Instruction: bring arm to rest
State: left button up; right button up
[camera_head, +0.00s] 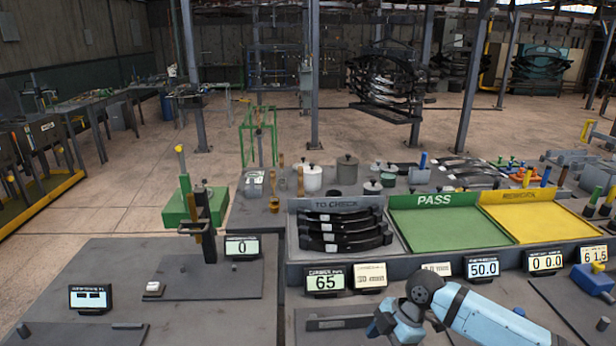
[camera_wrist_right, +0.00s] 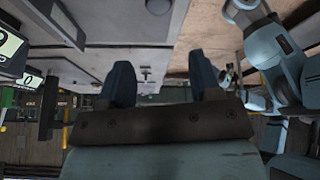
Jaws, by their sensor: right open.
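My right arm (camera_head: 490,318), light blue with a dark grey joint, comes in from the bottom right in the head view. It bends over the front of the bench, and its blue-grey end part (camera_head: 398,322) is low at the bottom edge. The fingers are hard to make out there. In the right wrist view my right gripper (camera_wrist_right: 161,82) shows two dark blue fingers standing well apart, with nothing between them. My left gripper is not in the head view.
A TO CHECK tray (camera_head: 300,222) holds several dark leaf springs. The green PASS tray (camera_head: 440,228) and yellow tray (camera_head: 535,222) look empty. A green-based press (camera_head: 191,208) stands left. The left bench (camera_head: 140,255) is mostly clear.

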jog(key=s+a+f+m+t, duration=0.1)
jog(key=a+f, duration=0.1)
jog(key=s+a+f+m+t+y, duration=0.1)
jog(key=s+a+f, duration=0.1)
jog(key=s+a+f+m, duration=0.2)
jog(key=shift+a+f+t+y, duration=0.1)
jog(key=shift+a+t+y, duration=0.05)
jog(key=shift+t+y, duration=0.25)
jog(key=s+d+f+m+t+h+p, duration=0.1)
jog(key=s+d+f+m+t+h, duration=0.1)
jog(key=s+m, duration=0.5)
jog(key=s+d+f+m+t+h+p, duration=0.1)
jog(key=s+d+f+m+t, duration=0.3)
jog(key=s, duration=0.7)
jog(key=d+m+t, duration=0.2)
jog(key=m, duration=0.1)
jog(key=shift+s+t+h, duration=0.35)
jog(key=shift+t+h, duration=0.05)
